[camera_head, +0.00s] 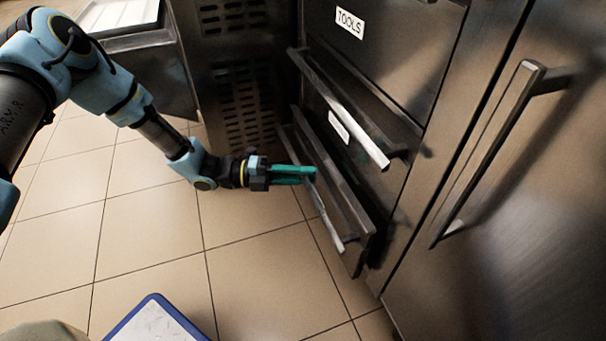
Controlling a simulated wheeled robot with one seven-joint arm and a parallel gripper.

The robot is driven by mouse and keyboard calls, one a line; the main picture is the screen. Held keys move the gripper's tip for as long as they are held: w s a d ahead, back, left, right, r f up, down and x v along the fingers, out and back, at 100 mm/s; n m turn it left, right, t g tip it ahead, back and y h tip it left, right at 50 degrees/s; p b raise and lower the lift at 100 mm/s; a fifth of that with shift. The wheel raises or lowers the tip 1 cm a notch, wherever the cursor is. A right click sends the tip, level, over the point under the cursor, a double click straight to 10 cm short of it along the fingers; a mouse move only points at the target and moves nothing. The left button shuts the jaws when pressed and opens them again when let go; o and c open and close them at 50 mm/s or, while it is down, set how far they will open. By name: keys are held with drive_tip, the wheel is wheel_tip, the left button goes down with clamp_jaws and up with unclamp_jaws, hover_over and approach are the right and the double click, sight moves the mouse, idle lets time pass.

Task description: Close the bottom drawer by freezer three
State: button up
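The bottom drawer (358,226) is the lowest of a metal stack of drawers and stands partly open, its front out from the cabinet face. Its long bar handle (330,222) runs along the front. My gripper (314,175) reaches in from the left, with its green fingers at the upper part of the bottom drawer's handle. The fingers appear close together; I cannot tell whether they touch the handle or hold it. The inside of the drawer is mostly hidden and dark.
A drawer with a bar handle (345,110) sits above, below a front with a TOOLS label (349,22). A tall door with a vertical handle (490,150) is at the right. A blue-edged white board (156,322) is at the bottom. The tiled floor (150,235) at left is clear.

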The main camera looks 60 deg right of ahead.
clamp_jaws()
idle(0.9)
